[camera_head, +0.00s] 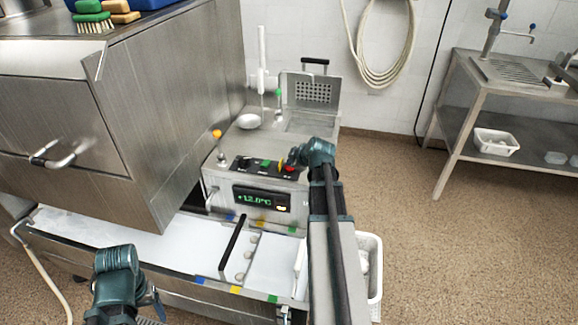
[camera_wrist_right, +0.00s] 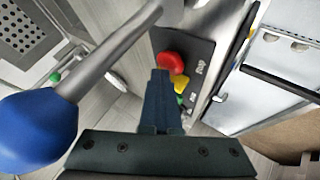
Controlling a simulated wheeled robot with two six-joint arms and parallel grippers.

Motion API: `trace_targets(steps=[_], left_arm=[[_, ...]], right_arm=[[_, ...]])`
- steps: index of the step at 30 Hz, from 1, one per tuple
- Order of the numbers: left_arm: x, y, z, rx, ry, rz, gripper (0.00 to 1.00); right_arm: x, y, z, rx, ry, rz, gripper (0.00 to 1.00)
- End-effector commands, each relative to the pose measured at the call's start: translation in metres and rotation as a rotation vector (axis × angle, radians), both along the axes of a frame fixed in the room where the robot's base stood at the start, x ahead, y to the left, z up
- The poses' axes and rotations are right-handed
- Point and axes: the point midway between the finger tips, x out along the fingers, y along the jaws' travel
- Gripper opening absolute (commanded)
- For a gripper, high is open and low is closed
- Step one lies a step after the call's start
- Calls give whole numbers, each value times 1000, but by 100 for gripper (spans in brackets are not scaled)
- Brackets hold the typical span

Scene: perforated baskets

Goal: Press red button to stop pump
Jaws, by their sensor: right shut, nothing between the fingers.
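The red button (camera_head: 290,169) sits on the black top panel of the steel control box, mostly hidden by my right gripper (camera_head: 298,157). In the right wrist view the red button (camera_wrist_right: 171,62) is a round dome. The shut, empty fingers of my right gripper (camera_wrist_right: 160,75) have their tips right beside and overlapping its near left edge; I cannot tell whether they touch it. My left arm (camera_head: 118,278) is low at the left in the head view, and its fingers cannot be made out.
A yellow button (camera_wrist_right: 181,85) is close to the red one. A lever with a blue ball knob (camera_wrist_right: 36,130) stands beside my right gripper. The box's display (camera_head: 262,199) is lit green. A hinged perforated lid (camera_head: 312,91) stands open behind. A white basket (camera_head: 374,250) is at right.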

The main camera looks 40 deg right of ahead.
Motion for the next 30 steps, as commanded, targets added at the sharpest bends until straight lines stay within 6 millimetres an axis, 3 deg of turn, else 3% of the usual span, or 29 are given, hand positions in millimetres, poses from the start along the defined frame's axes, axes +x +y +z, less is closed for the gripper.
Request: trace_targets(steps=[11, 23, 30], left_arm=[[0, 0, -1, 0, 0, 0, 72], [0, 0, 18, 0, 0, 0, 72], [0, 0, 18, 0, 0, 0, 72]], right_arm=[[0, -5, -1, -4, 1, -8, 0], [1, -10, 19, -7, -2, -10, 0], [0, -8, 18, -5, -1, -7, 0]])
